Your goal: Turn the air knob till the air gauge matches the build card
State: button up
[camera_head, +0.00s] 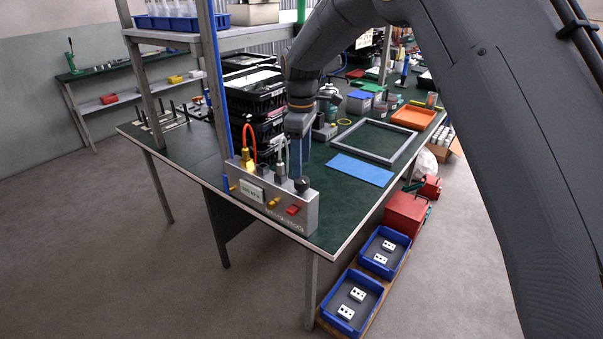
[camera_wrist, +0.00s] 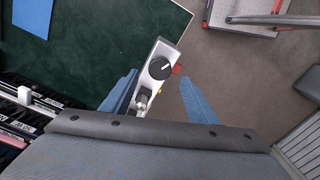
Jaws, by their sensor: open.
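A grey control box (camera_head: 272,205) stands at the near corner of the green bench. A black round knob (camera_head: 301,185) sits on its top at the right end; in the wrist view the knob (camera_wrist: 160,68) shows a white pointer line. My gripper (camera_head: 299,165) points down above the knob. In the wrist view its blue fingers (camera_wrist: 160,78) are spread apart on either side of the knob, with nothing held. A small pale panel (camera_head: 251,190) on the box front may be the air gauge, but its text is too small to read. I cannot make out a build card.
An orange hose (camera_head: 249,142) and metal fittings rise from the box, left of the knob. Black crates (camera_head: 252,92) stack behind. A grey frame (camera_head: 376,141) and blue mat (camera_head: 360,169) lie to the right. Blue bins (camera_head: 352,302) sit below the bench edge.

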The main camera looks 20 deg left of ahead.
aim_at(302, 180)
jog(key=shift+f+p, duration=0.85)
jog(key=shift+f, duration=2.05)
jog(key=shift+c, duration=0.2)
jog(key=c, duration=1)
